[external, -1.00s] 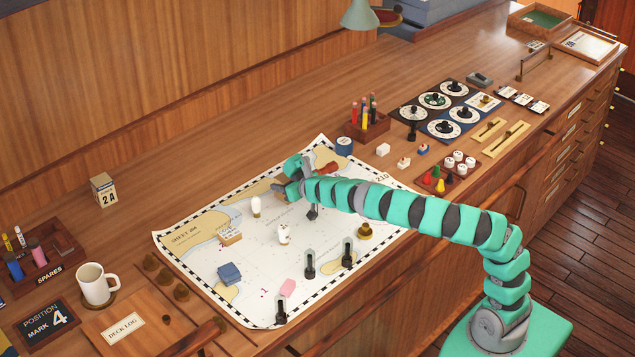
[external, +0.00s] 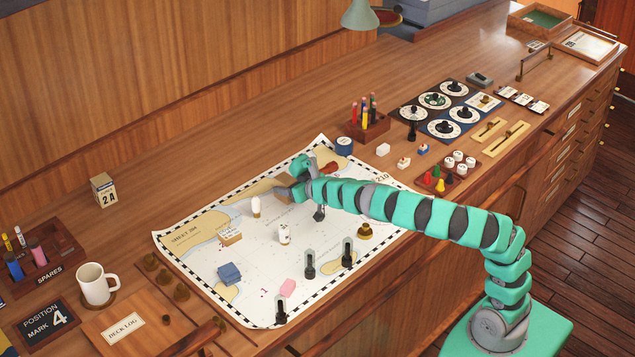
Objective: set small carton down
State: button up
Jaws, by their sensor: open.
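A small tan carton (external: 283,186) sits on the upper middle of the paper chart (external: 195,271), just left of my gripper (external: 294,191). My gripper is open, with its jaws close beside the carton's right side. The arm reaches in from the right and partly hides that part of the chart. Whether the jaws still touch the carton is too small to tell.
On the chart stand a white bulb-shaped piece (external: 256,206), a tan block with a label (external: 230,236), a white figure (external: 284,233), a blue block (external: 229,273) and several dark pegs. A pen rack (external: 368,126) stands behind. Bare chart lies between the pieces.

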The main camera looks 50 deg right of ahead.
jog(key=v, duration=0.7)
jog(key=shift+s+r+p, duration=0.25)
jog(key=shift+s+p, duration=0.05)
jog(key=shift+p, duration=0.1)
jog(key=shift+s+r, duration=0.2)
jog(key=shift+s, duration=0.5)
jog(key=s+d+r+m+t+h, duration=0.1)
jog(key=s+d+r, duration=0.15)
jog(key=r, duration=0.85)
jog(key=s+d+r+h, duration=0.1)
jog(key=d+r, duration=0.3)
jog(key=r, duration=0.6)
jog(key=s+d+r+y, duration=0.1)
jog(key=s+d+r, duration=0.2)
jog(key=s+r, duration=0.4)
jog(key=s+d+r+n+t+y, duration=0.1)
jog(key=s+d+r, duration=0.2)
jog(key=s+r, duration=0.4)
notch_tip(320, 180, up, 4)
jog(key=shift+d+f, duration=0.15)
jog(key=shift+d, duration=0.2)
